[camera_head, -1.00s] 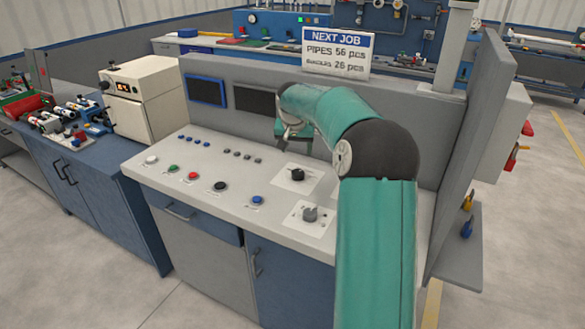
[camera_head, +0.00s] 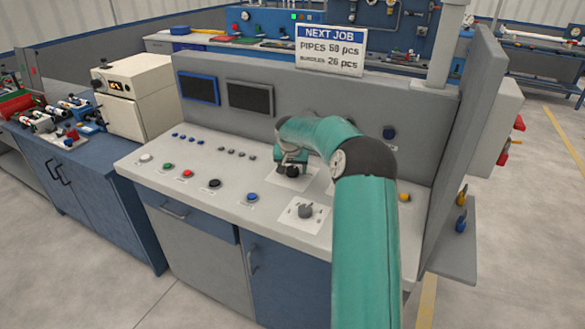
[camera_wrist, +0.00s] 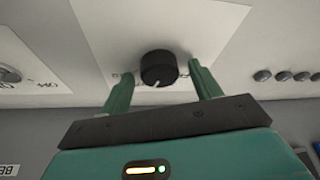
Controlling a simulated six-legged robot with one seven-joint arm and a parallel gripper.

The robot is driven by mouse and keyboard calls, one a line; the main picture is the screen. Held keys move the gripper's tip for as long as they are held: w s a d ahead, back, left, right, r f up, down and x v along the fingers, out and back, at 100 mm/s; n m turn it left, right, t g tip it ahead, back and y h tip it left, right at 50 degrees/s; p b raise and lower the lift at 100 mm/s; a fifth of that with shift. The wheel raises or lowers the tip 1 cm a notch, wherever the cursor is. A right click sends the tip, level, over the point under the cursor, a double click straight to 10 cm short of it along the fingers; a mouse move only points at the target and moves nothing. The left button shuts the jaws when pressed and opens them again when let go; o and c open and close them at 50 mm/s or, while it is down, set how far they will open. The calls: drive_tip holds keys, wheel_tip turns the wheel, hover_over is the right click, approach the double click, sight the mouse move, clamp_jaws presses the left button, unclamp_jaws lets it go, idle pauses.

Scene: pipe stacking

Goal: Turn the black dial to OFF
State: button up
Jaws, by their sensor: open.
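The black dial (camera_wrist: 159,68) sits on a white label plate (camera_wrist: 205,25) on the console's top. In the wrist view it lies between the two green fingers of my open gripper (camera_wrist: 158,78), with a gap on each side. A pale pointer line shows on the dial's side; the lettering by it is partly hidden and I cannot read it. In the head view my gripper (camera_head: 290,165) is right over the black dial (camera_head: 292,171), which it partly covers.
A grey dial (camera_head: 306,211) on its own plate is nearer the console's front edge. Coloured buttons, such as a blue one (camera_head: 252,197), lie to the left. Two dark screens (camera_head: 250,97) are on the upright panel behind. A yellow button (camera_head: 405,197) is right of my arm.

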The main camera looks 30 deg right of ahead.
drive_tip(key=shift+c, duration=0.4)
drive_tip(key=c, duration=0.9)
drive_tip(key=shift+n, duration=0.3)
drive_tip(key=n+y, duration=0.1)
drive_tip(key=n, duration=0.2)
drive_tip(key=shift+d+t, duration=0.15)
drive_tip(key=shift+t, duration=0.25)
drive_tip(key=n+y, duration=0.1)
drive_tip(key=n, duration=0.3)
drive_tip(key=shift+d+n+y, duration=0.1)
drive_tip(key=shift+n+y, duration=0.3)
drive_tip(key=n+y, duration=0.1)
drive_tip(key=n, duration=0.3)
drive_tip(key=shift+d+y, duration=0.1)
drive_tip(key=shift+y, duration=0.3)
drive_tip(key=shift+n+g+y, duration=0.3)
drive_tip(key=shift+n+y, duration=0.2)
drive_tip(key=shift+n, duration=1.3)
